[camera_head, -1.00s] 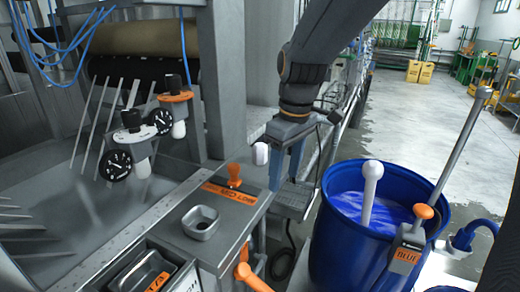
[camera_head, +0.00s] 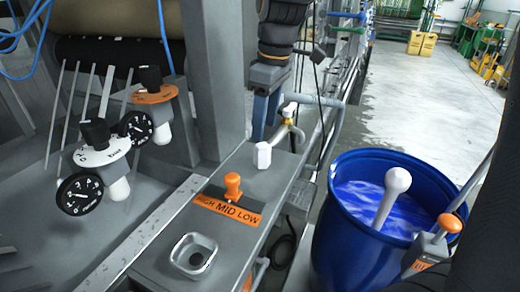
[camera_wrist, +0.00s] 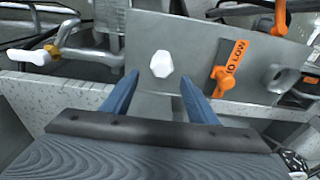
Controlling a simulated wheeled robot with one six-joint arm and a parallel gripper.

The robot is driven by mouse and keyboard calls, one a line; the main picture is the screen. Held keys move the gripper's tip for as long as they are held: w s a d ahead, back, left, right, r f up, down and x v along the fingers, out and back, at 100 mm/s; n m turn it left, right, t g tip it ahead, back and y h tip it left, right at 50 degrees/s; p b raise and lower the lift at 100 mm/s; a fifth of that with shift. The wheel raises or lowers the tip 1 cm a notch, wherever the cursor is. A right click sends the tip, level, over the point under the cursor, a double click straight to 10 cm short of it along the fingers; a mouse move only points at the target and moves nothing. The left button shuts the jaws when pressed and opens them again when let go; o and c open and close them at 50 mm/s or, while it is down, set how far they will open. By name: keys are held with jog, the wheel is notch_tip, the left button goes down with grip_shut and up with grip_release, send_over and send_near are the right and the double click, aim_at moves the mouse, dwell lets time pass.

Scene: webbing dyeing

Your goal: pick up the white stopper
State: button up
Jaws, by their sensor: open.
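The white stopper (camera_head: 262,156) is a small faceted white piece standing on the grey metal ledge, behind the orange lever. In the wrist view the stopper (camera_wrist: 161,64) lies just beyond the fingertips, between their lines and a little nearer the left one. My gripper (camera_wrist: 160,78) is open, its two blue fingers apart with nothing between them. In the head view my gripper (camera_head: 262,132) hangs just behind the stopper; its fingers overlap there, and I cannot tell the exact gap to the stopper.
An orange lever (camera_head: 233,186) with a HIGH MID LOW plate and a square metal cup (camera_head: 194,256) are on the same ledge. A white-handled tap (camera_head: 289,111) is close behind. A blue barrel (camera_head: 332,245) stands right. Gauges (camera_head: 80,193) are left.

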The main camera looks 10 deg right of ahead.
aim_at(262, 145)
jog(key=shift+a+f+p, duration=0.2)
jog(key=shift+f+p, duration=0.45)
jog(key=shift+f, duration=1.1)
jog(key=shift+a+f+p, duration=0.15)
jog(key=shift+f+p, duration=0.45)
jog(key=shift+f, duration=1.15)
jog(key=c, duration=1.2)
